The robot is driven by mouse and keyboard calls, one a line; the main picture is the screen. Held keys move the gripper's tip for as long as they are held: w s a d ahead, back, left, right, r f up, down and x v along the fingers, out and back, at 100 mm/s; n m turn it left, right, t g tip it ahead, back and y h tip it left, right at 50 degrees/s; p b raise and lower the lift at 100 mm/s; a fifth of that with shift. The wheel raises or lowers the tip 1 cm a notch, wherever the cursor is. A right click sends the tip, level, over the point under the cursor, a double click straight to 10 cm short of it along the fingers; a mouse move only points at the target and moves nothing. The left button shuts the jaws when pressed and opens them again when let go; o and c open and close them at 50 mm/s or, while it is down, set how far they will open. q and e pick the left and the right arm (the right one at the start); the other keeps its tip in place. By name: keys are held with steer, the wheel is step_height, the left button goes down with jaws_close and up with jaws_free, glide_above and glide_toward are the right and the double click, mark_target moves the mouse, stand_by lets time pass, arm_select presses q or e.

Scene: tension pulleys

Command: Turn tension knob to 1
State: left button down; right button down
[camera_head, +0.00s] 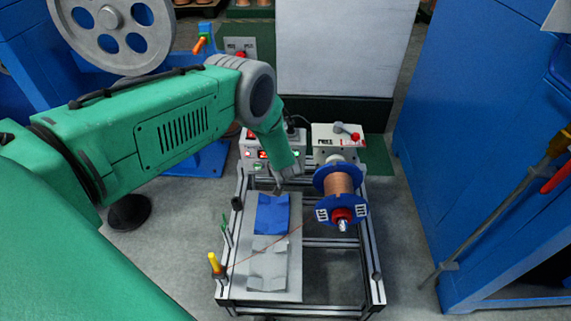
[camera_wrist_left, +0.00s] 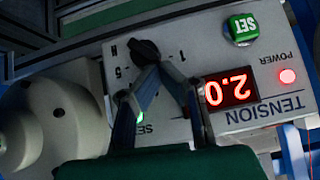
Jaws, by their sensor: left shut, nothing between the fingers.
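The tension control box (camera_head: 258,142) stands at the back left of the metal frame. The wrist view shows its face (camera_wrist_left: 270,62) nearly upside down, with a black tension knob (camera_wrist_left: 143,50) among scale marks, including a 1 and a 5. The red display (camera_wrist_left: 231,90) appears to read 2.0. My left gripper (camera_wrist_left: 161,70) is shut and empty, its tips close together just beside the knob; I cannot tell if they touch it. In the head view my left gripper (camera_head: 279,190) hangs in front of the box and my arm partly covers it. My right gripper is out of view.
The box face also carries a green SET button (camera_wrist_left: 241,29) and a red power light (camera_wrist_left: 287,76). A blue-flanged copper wire spool (camera_head: 340,186) sits right of my gripper. A blue cloth (camera_head: 272,213) lies on the plate below. A blue cabinet (camera_head: 480,130) stands at right.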

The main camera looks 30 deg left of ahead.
arm_select(q)
steer(key=shift+s, duration=0.1)
steer(key=shift+s+a+f+n+t+h+p, duration=0.3)
steer(key=shift+a+f+n+h, duration=0.1)
steer(key=shift+h, duration=0.15)
steer(key=shift+s+a+f+n+t+h+p, duration=0.15)
steer(key=shift+a+f+n+t+h+p, duration=0.15)
steer(key=shift+h, duration=0.25)
steer(key=shift+s+a+f, duration=0.1)
steer(key=shift+s, duration=0.1)
stand_by(0.5)
